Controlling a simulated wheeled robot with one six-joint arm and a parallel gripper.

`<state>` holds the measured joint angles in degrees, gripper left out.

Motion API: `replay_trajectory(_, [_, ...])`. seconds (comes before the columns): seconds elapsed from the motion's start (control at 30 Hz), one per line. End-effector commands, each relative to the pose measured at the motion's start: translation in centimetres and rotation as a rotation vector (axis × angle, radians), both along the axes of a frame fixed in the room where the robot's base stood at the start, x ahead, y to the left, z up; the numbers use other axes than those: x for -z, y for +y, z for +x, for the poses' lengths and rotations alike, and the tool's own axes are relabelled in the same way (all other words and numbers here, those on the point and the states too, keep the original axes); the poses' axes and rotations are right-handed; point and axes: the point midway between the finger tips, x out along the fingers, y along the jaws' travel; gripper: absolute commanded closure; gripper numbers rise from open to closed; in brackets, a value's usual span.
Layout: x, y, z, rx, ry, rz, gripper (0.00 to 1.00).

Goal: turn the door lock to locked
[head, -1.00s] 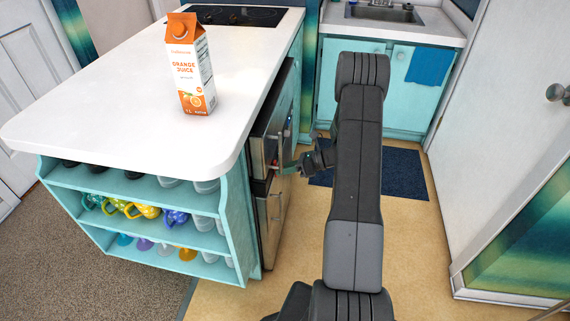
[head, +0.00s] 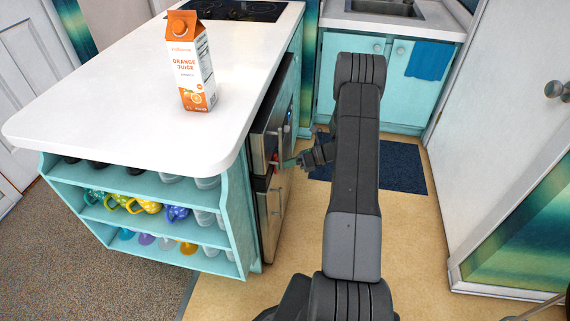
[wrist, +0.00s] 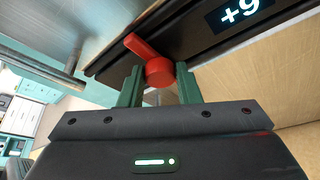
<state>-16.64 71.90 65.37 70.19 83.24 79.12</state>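The door lock is a red round knob with a lever arm (wrist: 158,71), set on a dark strip along an appliance door's edge in the wrist view. Its lever points up and to the left. My gripper (wrist: 160,88) has its two green fingers on either side of the knob, with narrow gaps that suggest it is not clamped. In the head view my gripper (head: 299,161) is at the front of the steel appliance (head: 262,150) built into the island's right side. The lock is too small to read there.
A small display reading "+9" (wrist: 240,12) sits right of the lock. A metal bar handle (wrist: 72,62) is at left. The white island top (head: 120,90) carries an orange juice carton (head: 190,65). A blue mat (head: 400,168) lies on open floor behind my arm.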

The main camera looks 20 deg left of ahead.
Motion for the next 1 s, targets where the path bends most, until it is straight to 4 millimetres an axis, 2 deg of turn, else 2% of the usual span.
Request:
replay_trajectory(0.03, [0.0, 0.0, 0.0, 0.0, 0.0, 0.0, 0.6])
replay_trajectory(0.1, [0.0, 0.0, 0.0, 0.001, 0.0, 0.0, 0.5])
replay_trajectory(0.47, [-0.2, -0.5, 0.3, 0.002, -0.002, 0.0, 0.5])
replay_trajectory(0.57, [-0.7, -1.6, 0.9, 0.004, -0.002, 0.001, 0.5])
replay_trajectory(1.0, [-3.6, -9.7, 4.9, 0.004, -0.002, 0.0, 0.5])
